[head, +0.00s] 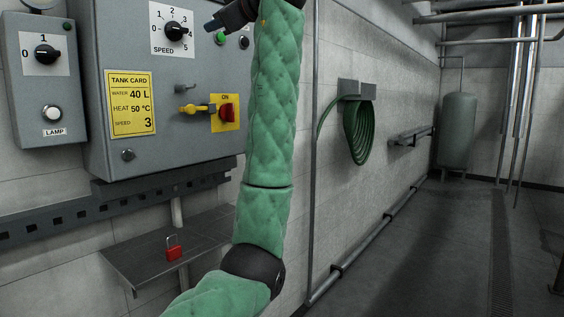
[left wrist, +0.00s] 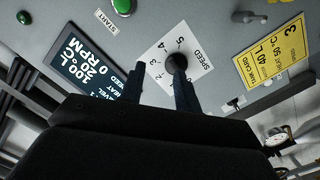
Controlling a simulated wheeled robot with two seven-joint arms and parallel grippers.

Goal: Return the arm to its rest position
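My left arm, in a green quilted sleeve, rises from the bottom of the head view in front of the wall. My left gripper (head: 213,24) is at the top, just right of the speed knob (head: 176,31) on the grey control panel (head: 190,70), and is partly cut off there. In the left wrist view my left gripper (left wrist: 160,75) has its two black fingers apart with nothing between them. The speed knob (left wrist: 177,63) shows beside the tip of the right-hand finger; I cannot tell whether they touch. My right gripper is not in view.
A yellow tank card (head: 131,103) and red ON switch (head: 227,112) are on the panel. A lamp box (head: 43,95) hangs left. Below, a shelf (head: 135,265) bears a red padlock (head: 173,250). A green hose (head: 358,130) hangs right. The floor at right is clear.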

